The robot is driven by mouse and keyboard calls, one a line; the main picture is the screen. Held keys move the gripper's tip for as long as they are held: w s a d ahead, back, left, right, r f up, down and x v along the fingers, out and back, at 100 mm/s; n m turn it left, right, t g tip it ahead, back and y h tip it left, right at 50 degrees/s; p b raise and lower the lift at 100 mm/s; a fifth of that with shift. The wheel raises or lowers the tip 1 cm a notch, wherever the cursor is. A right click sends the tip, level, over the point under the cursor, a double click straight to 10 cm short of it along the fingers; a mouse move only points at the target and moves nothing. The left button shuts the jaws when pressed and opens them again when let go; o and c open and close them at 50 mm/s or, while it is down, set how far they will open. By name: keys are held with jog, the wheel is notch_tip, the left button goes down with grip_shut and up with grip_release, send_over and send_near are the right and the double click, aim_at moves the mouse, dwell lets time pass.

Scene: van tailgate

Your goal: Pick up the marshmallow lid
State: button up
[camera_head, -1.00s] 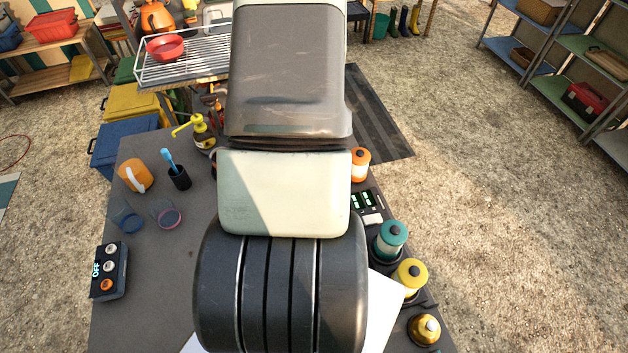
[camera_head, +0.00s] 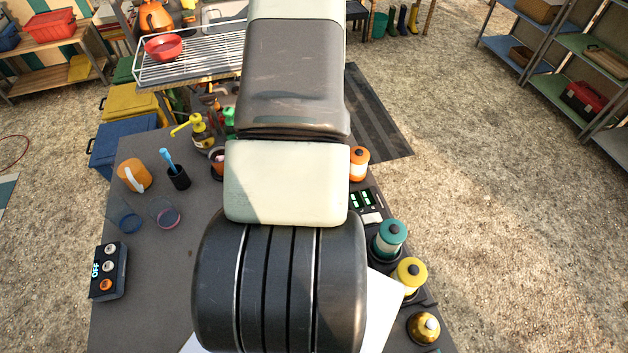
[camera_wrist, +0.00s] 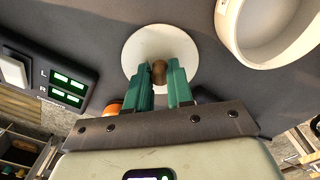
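In the wrist view, the marshmallow lid is most likely the round white disc (camera_wrist: 134,51) with a brown knob (camera_wrist: 158,70) in its middle. My gripper (camera_wrist: 162,66) has two teal fingers that reach over the disc, one on each side of the knob. The fingers stand a knob's width apart. I cannot tell whether they press on the knob or only stand around or above it. I also cannot tell whether the disc rests on something or hangs free. In the head view, my arm hides the gripper and the lid.
A white round vessel (camera_wrist: 234,38) is close to the right of the disc. A panel with green displays (camera_wrist: 68,88) is at left. On the worktop (camera_head: 150,220) stand an orange canister (camera_head: 358,162), a teal canister (camera_head: 391,236), a yellow canister (camera_head: 409,274) and a switch box (camera_head: 108,271).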

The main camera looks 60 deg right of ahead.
grip_shut()
notch_tip(320, 180, up, 9)
jog(key=shift+w+r, duration=0.1)
jog(key=w+a+r+n, duration=0.2)
jog(key=w+a+n, duration=0.2)
jog(key=w+n, duration=1)
jog(key=shift+s+a+f+n, duration=0.1)
jog(key=shift+s+f+n, duration=0.45)
jog(key=shift+f, duration=0.5)
jog(key=shift+s+f+n, duration=0.5)
jog(key=shift+s+f, duration=0.05)
jog(key=shift+f, duration=0.45)
jog(key=shift+s+a+f+n, duration=0.1)
jog(key=shift+s+f+n, duration=0.45)
jog(key=shift+f, duration=0.5)
jog(key=shift+f, duration=0.15)
